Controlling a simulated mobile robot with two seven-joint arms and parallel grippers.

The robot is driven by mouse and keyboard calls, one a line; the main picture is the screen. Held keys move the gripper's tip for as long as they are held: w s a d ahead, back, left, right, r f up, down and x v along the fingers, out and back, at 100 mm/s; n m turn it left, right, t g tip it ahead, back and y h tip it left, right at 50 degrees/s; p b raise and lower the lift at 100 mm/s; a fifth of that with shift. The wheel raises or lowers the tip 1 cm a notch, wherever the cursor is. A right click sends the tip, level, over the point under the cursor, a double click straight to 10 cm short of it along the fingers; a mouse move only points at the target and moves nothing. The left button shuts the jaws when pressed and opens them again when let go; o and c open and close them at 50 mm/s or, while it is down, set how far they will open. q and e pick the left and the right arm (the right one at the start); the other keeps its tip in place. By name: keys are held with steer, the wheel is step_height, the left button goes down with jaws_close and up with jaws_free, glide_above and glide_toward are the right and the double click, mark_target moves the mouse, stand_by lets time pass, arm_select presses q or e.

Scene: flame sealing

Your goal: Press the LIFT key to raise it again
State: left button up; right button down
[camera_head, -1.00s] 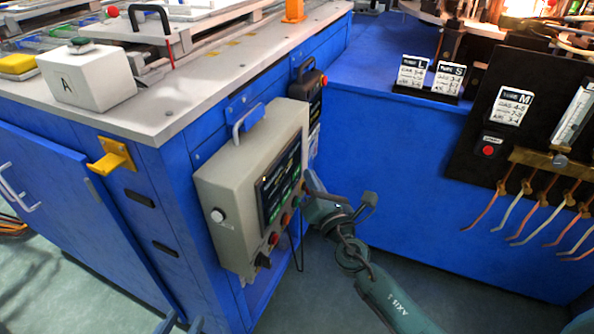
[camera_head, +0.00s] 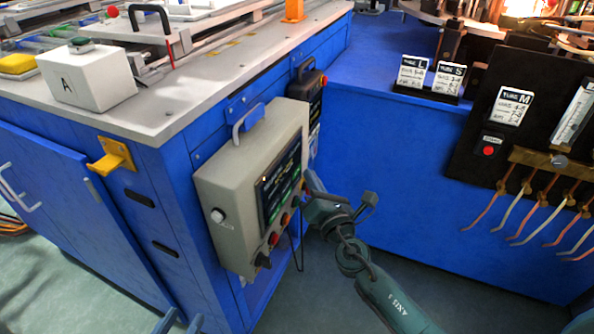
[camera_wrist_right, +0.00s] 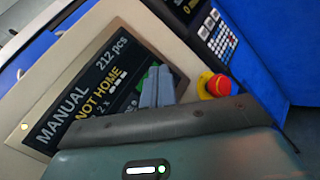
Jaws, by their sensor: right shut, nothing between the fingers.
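In the right wrist view the screen (camera_wrist_right: 75,110) reads MANUAL, NOT HOME and 212 pcs. My right gripper (camera_head: 311,184) is at the box's right edge. In the wrist view its fingers (camera_wrist_right: 158,86) are together and empty, over the screen's right end, hiding part of it. I cannot make out the LIFT key or any contact. Part of my left gripper (camera_head: 180,323) shows at the bottom edge.
A red stop button on a yellow collar (camera_wrist_right: 214,85) is right of my fingers. A dark keypad unit (camera_head: 309,95) hangs behind the box. A blue cabinet (camera_head: 420,190) stands at the right. A yellow bracket (camera_head: 112,158) sticks out at the left.

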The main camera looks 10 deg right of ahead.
steer(key=shift+w+a, duration=0.1)
steer(key=shift+a, duration=0.05)
stand_by(0.5)
steer(key=shift+w+a, duration=0.15)
steer(key=shift+a, duration=0.05)
